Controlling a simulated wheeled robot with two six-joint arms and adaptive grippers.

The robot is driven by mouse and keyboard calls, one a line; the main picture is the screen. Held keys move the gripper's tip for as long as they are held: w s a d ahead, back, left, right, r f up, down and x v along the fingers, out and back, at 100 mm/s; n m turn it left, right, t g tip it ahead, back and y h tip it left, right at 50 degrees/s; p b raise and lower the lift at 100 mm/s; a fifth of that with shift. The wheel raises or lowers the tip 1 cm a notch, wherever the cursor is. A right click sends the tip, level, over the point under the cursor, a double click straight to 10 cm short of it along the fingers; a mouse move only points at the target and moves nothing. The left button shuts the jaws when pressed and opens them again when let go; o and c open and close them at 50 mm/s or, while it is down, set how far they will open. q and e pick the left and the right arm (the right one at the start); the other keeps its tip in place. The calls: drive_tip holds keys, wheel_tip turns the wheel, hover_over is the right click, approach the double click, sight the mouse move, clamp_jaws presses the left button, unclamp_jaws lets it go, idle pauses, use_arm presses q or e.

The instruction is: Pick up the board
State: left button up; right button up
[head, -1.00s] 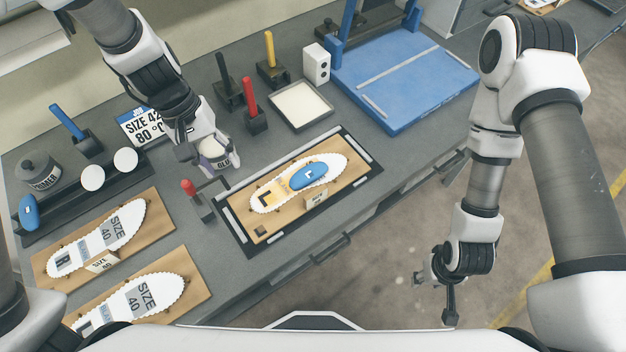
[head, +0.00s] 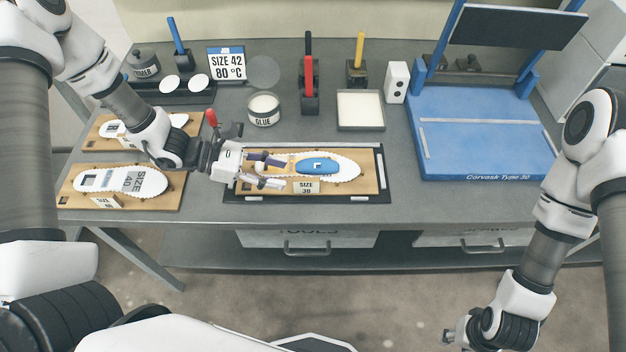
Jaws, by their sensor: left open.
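A wooden board (head: 368,180) with a "SIZE 38" label (head: 306,187) lies in a black-framed holder (head: 385,194) at the table's front edge. It carries a white insole (head: 346,167) with a blue oval pad (head: 317,165) on top. My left gripper (head: 284,172) is open over the left part of the board, its fingers pointing right across the insole's left end and hiding part of it. I cannot tell whether the fingers touch the board. My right gripper (head: 450,338) hangs low in front of the table, at the bottom right, small and unclear.
Two boards with "SIZE 40" insoles lie left, the nearer one (head: 166,195) beside my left arm. A glue pot (head: 264,110), a red-handled tool (head: 309,85) and a pale tray (head: 361,110) stand behind the holder. A blue press (head: 480,150) stands right.

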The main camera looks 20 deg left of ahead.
sight(304, 180)
use_arm(q)
drive_tip(key=shift+w+d+f, duration=0.1)
drive_tip(key=shift+w+f, duration=0.05)
drive_tip(key=shift+f, duration=0.3)
drive_tip(key=shift+w+d+f, duration=0.1)
drive_tip(key=shift+f, duration=0.3)
drive_tip(key=p+x, duration=0.2)
drive_tip(key=x, duration=0.4)
drive_tip(key=shift+w+d+r, duration=0.1)
drive_tip(key=shift+d+r, duration=0.05)
drive_tip(key=shift+d, duration=0.05)
drive_tip(key=shift+w, duration=0.1)
clamp_jaws()
use_arm(e)
drive_tip(key=shift+a+r, duration=0.2)
drive_tip(key=shift+r, duration=0.95)
